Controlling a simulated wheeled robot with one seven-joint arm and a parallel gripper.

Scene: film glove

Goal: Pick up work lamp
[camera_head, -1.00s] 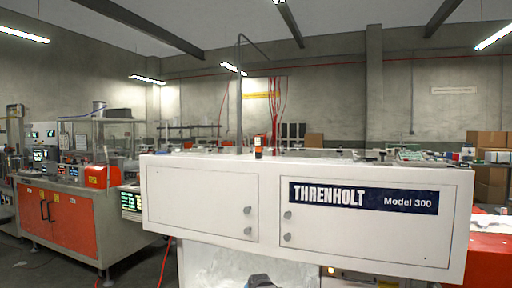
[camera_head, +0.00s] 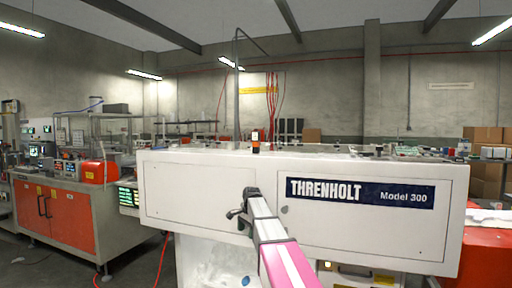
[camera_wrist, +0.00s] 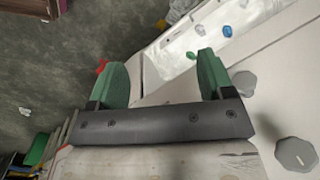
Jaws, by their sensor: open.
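A small upright black and orange object (camera_head: 256,142) stands on top of the white Threnholt machine. It may be the work lamp, but it is too small to tell for sure. My gripper (camera_head: 236,214) is in front of the machine's white front panel, below and apart from that object. In the wrist view my gripper (camera_wrist: 162,76) shows two green fingers spread apart with nothing between them. The small black and orange object does not show in the wrist view.
The white Threnholt machine (camera_head: 215,190) spans the middle, with door knobs (camera_wrist: 295,153) on its front. Several small items lie along its top. An orange workbench (camera_head: 65,210) stands left, and cardboard boxes (camera_head: 487,160) are at the right. Grey floor (camera_head: 55,262) is open at lower left.

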